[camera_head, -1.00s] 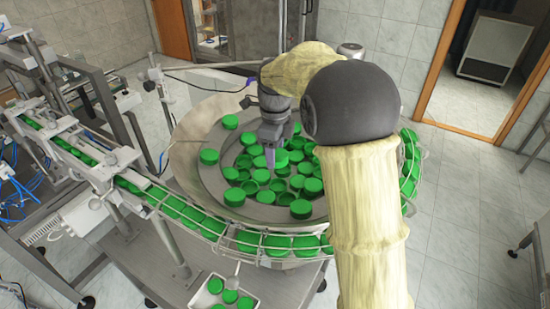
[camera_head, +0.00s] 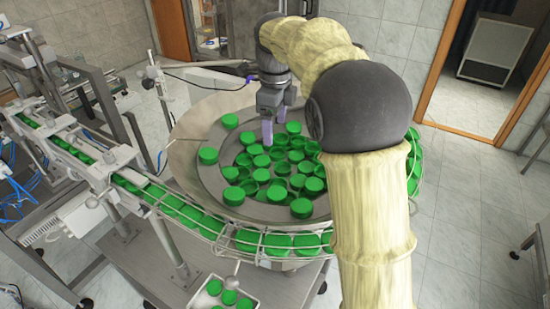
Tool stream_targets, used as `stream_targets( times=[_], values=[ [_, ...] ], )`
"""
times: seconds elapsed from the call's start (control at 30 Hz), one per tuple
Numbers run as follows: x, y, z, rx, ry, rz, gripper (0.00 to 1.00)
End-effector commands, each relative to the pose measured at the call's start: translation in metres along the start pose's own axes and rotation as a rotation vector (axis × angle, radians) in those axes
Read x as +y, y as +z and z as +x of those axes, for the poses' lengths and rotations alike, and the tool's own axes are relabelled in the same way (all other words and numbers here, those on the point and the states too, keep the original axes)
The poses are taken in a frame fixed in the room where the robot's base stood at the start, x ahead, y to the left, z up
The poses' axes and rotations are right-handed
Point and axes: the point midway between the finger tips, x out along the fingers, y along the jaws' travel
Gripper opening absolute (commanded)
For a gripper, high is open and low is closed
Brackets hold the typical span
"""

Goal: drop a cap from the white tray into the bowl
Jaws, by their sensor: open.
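The bowl (camera_head: 200,181) is a wide grey metal feeder bowl with many green caps (camera_head: 283,169) lying in its middle. My gripper (camera_head: 275,131) is over the far part of the bowl, fingers pointing down and apart. No cap shows between its fingers. The white tray (camera_head: 253,304) is at the bottom of the picture, cut off by the frame edge. Several green caps (camera_head: 228,297) lie in it.
A wire-railed track (camera_head: 262,245) full of green caps curves around the near side of the bowl and joins a straight conveyor (camera_head: 75,150) on the left. A thin metal post (camera_head: 160,100) stands left of the bowl. Open floor lies to the right.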

Motion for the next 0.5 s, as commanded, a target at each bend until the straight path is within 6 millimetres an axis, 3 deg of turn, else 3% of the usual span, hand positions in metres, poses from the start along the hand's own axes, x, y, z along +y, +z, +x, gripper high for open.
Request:
stream_targets(
  times=[0.5],
  values=[
    [-0.001,0.001,-0.079,0.0,-0.002,0.0,0.77]
  ],
)
